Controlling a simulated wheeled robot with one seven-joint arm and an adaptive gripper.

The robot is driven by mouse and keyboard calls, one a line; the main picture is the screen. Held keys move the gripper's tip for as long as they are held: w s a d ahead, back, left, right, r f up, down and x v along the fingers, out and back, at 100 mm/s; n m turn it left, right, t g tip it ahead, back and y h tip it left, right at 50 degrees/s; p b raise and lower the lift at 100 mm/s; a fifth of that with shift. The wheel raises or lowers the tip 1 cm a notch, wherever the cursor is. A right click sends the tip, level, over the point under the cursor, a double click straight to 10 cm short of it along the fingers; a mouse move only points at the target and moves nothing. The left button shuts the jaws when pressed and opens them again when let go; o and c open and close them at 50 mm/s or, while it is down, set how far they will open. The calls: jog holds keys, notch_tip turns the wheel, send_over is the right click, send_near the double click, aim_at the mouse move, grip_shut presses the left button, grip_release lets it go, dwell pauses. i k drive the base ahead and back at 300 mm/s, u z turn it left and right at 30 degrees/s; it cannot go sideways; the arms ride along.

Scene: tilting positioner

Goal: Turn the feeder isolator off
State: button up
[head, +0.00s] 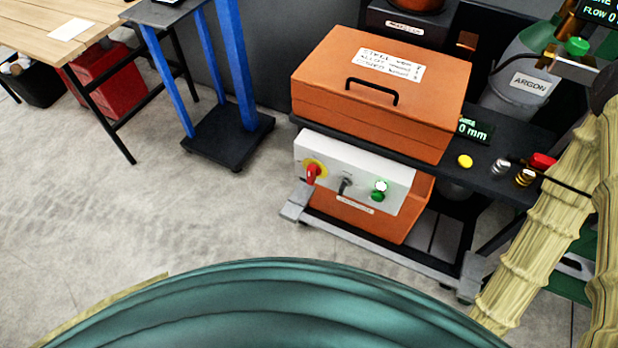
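The feeder isolator (313,172) is a red rotary handle on a yellow round plate. It sits at the left end of a white front panel (398,187), below the orange box, in the head view. The handle looks roughly upright, but its exact set position is too small to read. To its right on the panel are a grey-black switch (345,184), a bright, lit-looking lamp (381,186) and a green button (377,196). A small label under them is unreadable. My gripper is not in view.
The orange lidded box (350,100) with a black handle stands above the panel. A blue-legged stand (229,140) is at upper left. Floor left of the panel is clear.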

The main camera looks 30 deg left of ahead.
aim_at(312, 171)
jog(key=z, duration=2)
jog(key=k, duration=2.2)
jog(key=u, duration=2.45)
